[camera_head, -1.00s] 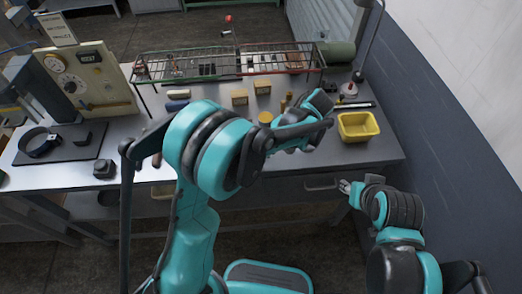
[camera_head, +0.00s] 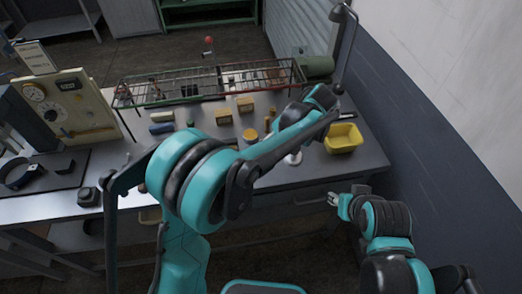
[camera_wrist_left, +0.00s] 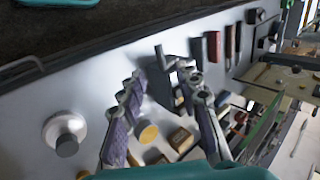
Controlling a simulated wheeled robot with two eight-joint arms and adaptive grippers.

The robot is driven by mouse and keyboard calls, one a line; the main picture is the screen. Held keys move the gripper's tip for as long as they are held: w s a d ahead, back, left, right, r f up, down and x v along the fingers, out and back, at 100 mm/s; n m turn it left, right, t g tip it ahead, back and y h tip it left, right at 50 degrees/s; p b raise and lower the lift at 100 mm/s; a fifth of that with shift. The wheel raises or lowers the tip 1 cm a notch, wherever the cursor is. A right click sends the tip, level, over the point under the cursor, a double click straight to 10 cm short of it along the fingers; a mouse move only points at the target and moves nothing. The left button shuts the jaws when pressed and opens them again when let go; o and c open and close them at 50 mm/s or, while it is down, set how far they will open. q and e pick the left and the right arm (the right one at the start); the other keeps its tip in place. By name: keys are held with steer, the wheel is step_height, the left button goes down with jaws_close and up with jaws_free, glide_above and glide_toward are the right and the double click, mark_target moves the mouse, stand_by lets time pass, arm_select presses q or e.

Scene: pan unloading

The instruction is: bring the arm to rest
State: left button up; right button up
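My left arm (camera_head: 205,180) reaches across the workbench (camera_head: 352,172) in the head view, its forearm hiding its gripper there. In the left wrist view, my left gripper (camera_wrist_left: 165,82) has its two fingers spread apart, with nothing held between them. It is over the bench top, with a yellow round piece (camera_wrist_left: 148,134) and small blocks (camera_wrist_left: 180,139) showing beyond the fingers. My right gripper (camera_head: 333,199) is off the bench's front edge at the right; it is too small to tell whether it is open.
A wire rack (camera_head: 190,88) stands at the back of the bench. A yellow bin (camera_head: 343,138) sits at the right end. A round white piece (camera_head: 292,158) lies under my left forearm; it also shows in the wrist view (camera_wrist_left: 64,128). A control panel (camera_head: 70,108) stands at left.

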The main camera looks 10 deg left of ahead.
arm_select(q)
steer(key=shift+a, duration=0.1)
steer(key=s+a+f+m+t+h+b, duration=0.1)
steer(key=s+a+m+t+h+b, duration=0.2)
steer(key=s+a+t+h, duration=0.4)
steer(key=shift+s+a+f+t, duration=0.15)
steer(key=shift+s+a+t, duration=0.85)
steer(key=shift+s+a, duration=2.05)
steer(key=shift+s+d, duration=0.15)
